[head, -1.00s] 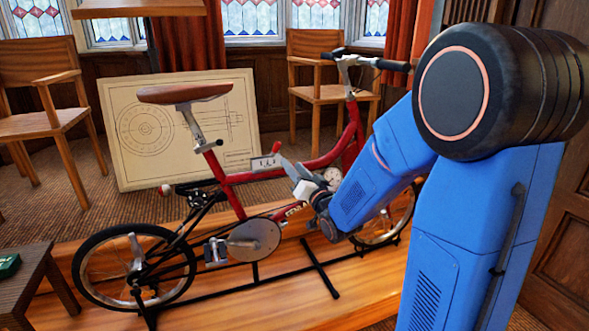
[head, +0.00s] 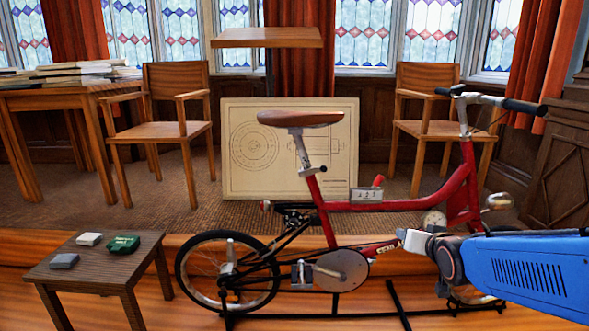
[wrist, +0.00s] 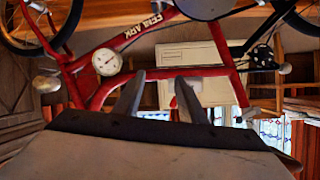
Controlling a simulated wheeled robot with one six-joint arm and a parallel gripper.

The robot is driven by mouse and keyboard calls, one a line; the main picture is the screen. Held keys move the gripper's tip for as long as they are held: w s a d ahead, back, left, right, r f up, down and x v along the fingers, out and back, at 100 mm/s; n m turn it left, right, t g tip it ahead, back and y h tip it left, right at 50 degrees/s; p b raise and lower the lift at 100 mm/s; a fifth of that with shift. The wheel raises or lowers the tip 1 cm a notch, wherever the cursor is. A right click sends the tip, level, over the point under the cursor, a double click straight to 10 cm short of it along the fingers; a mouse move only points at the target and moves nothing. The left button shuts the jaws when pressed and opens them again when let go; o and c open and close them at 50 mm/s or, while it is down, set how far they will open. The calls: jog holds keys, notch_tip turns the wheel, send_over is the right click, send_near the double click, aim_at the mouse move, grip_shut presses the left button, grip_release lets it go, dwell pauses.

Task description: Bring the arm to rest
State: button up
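My blue arm (head: 530,268) reaches in from the right edge, lying nearly level and low in the head view. My gripper (head: 402,236) is at its left end, in front of the bike's lower frame; its fingers are hard to make out there. In the wrist view, which is upside down, my gripper (wrist: 157,88) shows two grey fingers apart, with a clear gap and nothing held between them. The red bicycle (head: 400,206) stands upright on a black stand. Its frame also crosses behind the fingers in the wrist view (wrist: 105,92). I cannot tell how close the fingers are to it.
A low dark table (head: 98,262) at the front left bears a green item (head: 123,244), a white block (head: 90,239) and a grey block (head: 64,261). A drawing board (head: 235,180) stands behind the bicycle between two wooden chairs.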

jog(key=s+a+f+n+g, duration=0.1)
jog(key=s+g, duration=0.3)
jog(key=s, duration=0.9)
jog(key=s+a+f+n+g, duration=0.1)
jog(key=s+f+g, duration=0.2)
jog(key=s, duration=1.1)
jog(key=shift+s+a+f+n+g, duration=0.15)
jog(key=shift+s+a+n+g, duration=0.2)
jog(key=shift+g, duration=0.25)
